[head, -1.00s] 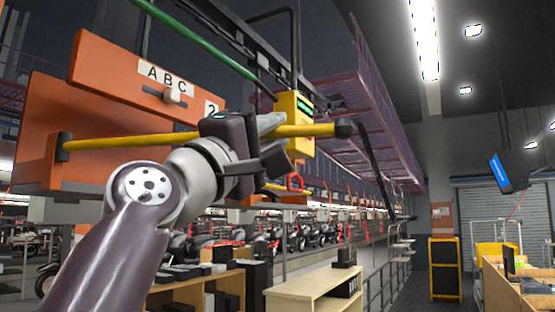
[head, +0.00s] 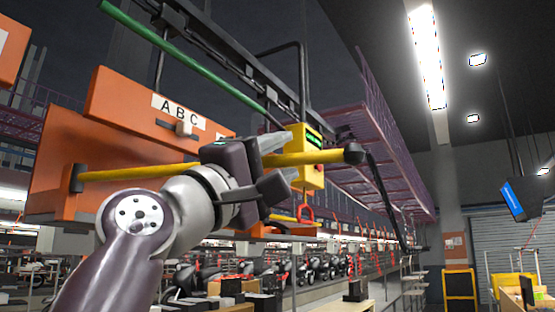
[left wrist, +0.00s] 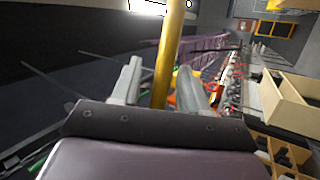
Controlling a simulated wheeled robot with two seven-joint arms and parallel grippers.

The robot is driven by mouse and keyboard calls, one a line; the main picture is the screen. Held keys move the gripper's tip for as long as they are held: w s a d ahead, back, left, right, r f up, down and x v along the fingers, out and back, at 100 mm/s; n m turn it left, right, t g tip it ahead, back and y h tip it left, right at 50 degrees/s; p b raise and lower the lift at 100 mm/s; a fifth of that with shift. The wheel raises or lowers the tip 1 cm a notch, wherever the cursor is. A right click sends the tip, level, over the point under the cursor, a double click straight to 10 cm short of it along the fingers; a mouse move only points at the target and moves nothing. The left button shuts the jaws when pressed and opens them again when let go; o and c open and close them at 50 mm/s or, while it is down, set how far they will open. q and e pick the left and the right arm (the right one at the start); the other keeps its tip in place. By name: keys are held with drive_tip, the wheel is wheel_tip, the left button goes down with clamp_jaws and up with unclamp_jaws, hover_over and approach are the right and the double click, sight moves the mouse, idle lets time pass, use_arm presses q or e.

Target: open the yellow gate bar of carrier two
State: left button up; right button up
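The yellow gate bar (head: 130,172) runs roughly level across the orange carrier (head: 65,150), from a dark bracket at left to a black end knob (head: 354,153). The carrier's plate reads "ABC"; its number is mostly hidden. My left gripper (head: 282,163) is at the bar's right part, one finger above and one below it. In the left wrist view, the bar (left wrist: 168,55) passes between the two spread fingers (left wrist: 158,88), with gaps visible at its sides. The gripper looks open around it. My right gripper is not in view.
A yellow box (head: 312,172) with a green display hangs behind the bar, a red hook below it. A green rail (head: 180,50) runs overhead. Another orange carrier (head: 10,45) shows at the left edge. Shelves and motorcycles stand below.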

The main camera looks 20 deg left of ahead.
use_arm(q)
drive_tip(key=b+v, duration=0.8)
drive_tip(key=v, duration=0.4)
drive_tip(key=shift+s, duration=0.3)
drive_tip(key=shift+a+f, duration=0.15)
drive_tip(key=shift+f, duration=0.05)
